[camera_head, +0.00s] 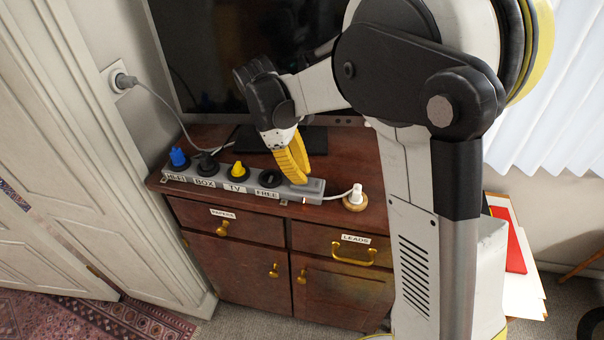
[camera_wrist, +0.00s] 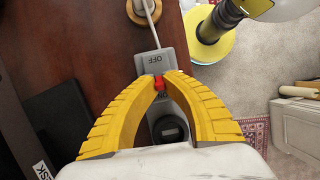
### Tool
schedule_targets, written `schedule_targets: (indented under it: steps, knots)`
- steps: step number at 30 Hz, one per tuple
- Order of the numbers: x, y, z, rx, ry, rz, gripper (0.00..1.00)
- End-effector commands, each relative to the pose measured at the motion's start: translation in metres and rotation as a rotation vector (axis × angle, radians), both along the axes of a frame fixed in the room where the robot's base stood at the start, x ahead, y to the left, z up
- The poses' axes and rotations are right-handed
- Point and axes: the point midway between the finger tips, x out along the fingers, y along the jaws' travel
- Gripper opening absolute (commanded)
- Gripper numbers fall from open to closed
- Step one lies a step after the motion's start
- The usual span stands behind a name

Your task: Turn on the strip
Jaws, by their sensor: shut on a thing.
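The grey power strip (camera_head: 315,188) lies along the front of the brown cabinet top. Its sockets carry labels HI-FI, BOX, TV and FREE. A blue plug (camera_head: 178,158), a black plug (camera_head: 206,162) and a yellow plug (camera_head: 238,170) sit in the first three; the FREE socket (camera_head: 270,178) is empty. My gripper (camera_wrist: 158,78), with yellow fingers, points down at that end. Its fingertips are closed around the red switch, which they partly hide. The switch's position cannot be told.
A white plug on a round wooden piece (camera_head: 355,203) stands right of the strip, joined by a white cable. A dark screen (camera_head: 240,60) stands behind. A wall socket (camera_head: 120,80) has a grey plug and cable. Drawers read PAPERS and LEADS (camera_head: 355,239).

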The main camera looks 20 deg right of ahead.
Motion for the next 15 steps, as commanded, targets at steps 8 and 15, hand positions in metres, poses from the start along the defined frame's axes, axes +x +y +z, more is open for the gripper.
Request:
schedule_targets:
  steps: [8, 15]
  knots:
    - [-0.0008, 0.0001, 0.0000, 0.001, 0.002, -0.001, 0.15]
    - [-0.0018, 0.0008, -0.0002, 0.002, 0.004, 0.000, 0.35]
